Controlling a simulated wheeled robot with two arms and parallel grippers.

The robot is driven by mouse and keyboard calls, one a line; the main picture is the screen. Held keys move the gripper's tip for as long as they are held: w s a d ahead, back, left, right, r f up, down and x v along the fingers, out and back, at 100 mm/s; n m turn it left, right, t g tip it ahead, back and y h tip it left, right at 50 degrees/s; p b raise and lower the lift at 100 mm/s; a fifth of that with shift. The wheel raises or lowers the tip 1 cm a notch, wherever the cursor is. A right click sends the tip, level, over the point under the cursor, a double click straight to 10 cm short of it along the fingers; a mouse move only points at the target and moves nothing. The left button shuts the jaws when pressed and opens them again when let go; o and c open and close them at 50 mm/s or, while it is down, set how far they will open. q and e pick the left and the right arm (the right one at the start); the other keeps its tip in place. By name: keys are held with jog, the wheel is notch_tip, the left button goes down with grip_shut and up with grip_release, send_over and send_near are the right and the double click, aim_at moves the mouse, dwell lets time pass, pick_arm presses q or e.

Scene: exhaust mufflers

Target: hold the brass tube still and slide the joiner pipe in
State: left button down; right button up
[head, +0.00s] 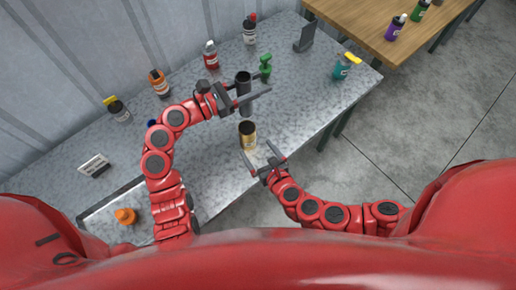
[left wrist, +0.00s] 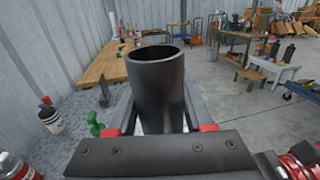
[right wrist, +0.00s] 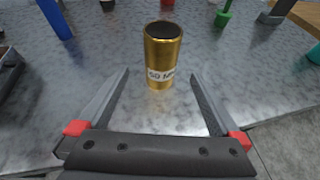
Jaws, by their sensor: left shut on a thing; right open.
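The brass tube (head: 247,136) stands upright on the grey metal table, open end up. In the right wrist view the tube (right wrist: 161,60) has a white label on its front. My right gripper (head: 263,161) is open, its fingers pointing at the tube. In the right wrist view its fingertips (right wrist: 160,74) lie to either side near the tube's base, apart from it. My left gripper (head: 252,92) is shut on the dark joiner pipe (head: 243,78), which it holds upright beyond the brass tube. The pipe's open top shows in the left wrist view (left wrist: 157,90).
On the table (head: 210,165) stand a red bottle (head: 210,55), an orange-brown bottle (head: 158,82), a teal bottle (head: 345,67), a green item (head: 265,66) and a dark stand (head: 304,40). An orange item (head: 125,215) is at lower left. The tabletop around the brass tube is clear.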

aim_at(245, 131)
jog(key=shift+w+a, duration=0.1)
jog(key=shift+w, duration=0.15)
jog(key=x, duration=1)
jog(key=shift+w, duration=0.2)
jog(key=shift+w+a+f, duration=0.25)
jog(key=shift+w, duration=0.15)
jog(key=shift+c, duration=0.3)
jog(key=c, duration=1.4)
